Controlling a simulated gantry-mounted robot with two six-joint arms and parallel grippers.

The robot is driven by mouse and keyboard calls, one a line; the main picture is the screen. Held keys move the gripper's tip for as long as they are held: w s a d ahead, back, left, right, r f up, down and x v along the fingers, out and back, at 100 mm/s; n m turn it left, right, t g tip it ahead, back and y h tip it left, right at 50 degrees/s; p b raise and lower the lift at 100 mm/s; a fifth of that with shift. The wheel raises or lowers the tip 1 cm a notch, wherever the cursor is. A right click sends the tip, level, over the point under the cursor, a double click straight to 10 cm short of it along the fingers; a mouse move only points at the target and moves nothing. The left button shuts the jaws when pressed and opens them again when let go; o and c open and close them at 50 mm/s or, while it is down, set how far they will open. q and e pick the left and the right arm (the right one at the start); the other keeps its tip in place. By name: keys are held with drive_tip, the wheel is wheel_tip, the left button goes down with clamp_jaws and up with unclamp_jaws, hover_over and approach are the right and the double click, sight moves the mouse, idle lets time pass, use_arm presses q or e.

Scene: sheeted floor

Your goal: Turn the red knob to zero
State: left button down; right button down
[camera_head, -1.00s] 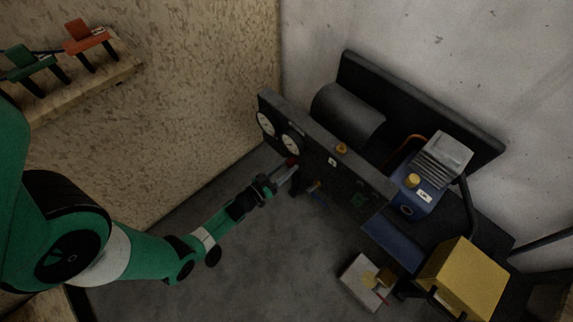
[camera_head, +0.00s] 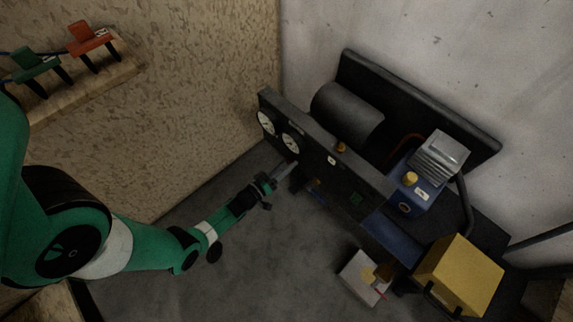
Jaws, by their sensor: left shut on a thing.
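The black panel (camera_head: 322,173) has two white round gauges near its left end, one (camera_head: 266,123) beside the other (camera_head: 290,143). My left gripper (camera_head: 290,166) reaches the panel's face just below the gauges. Its fingers are shut on the red knob. The knob cannot be made out clearly now because the fingers cover its place. The knob's setting cannot be read. My right gripper is not in view.
A dark cylinder (camera_head: 347,112) and a blue unit with grey fins (camera_head: 440,158) stand behind the panel. A yellow box (camera_head: 459,279) and a small pale box (camera_head: 359,276) are at the lower right. The floor (camera_head: 262,262) before the panel is clear.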

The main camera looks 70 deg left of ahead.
use_arm(q)
drive_tip(key=shift+c, duration=1.9)
unclamp_jaws()
drive_tip(key=p+v, duration=0.3)
drive_tip(key=v, duration=0.8)
drive_tip(key=shift+s+d, duration=0.15)
drive_tip(key=shift+s, duration=0.15)
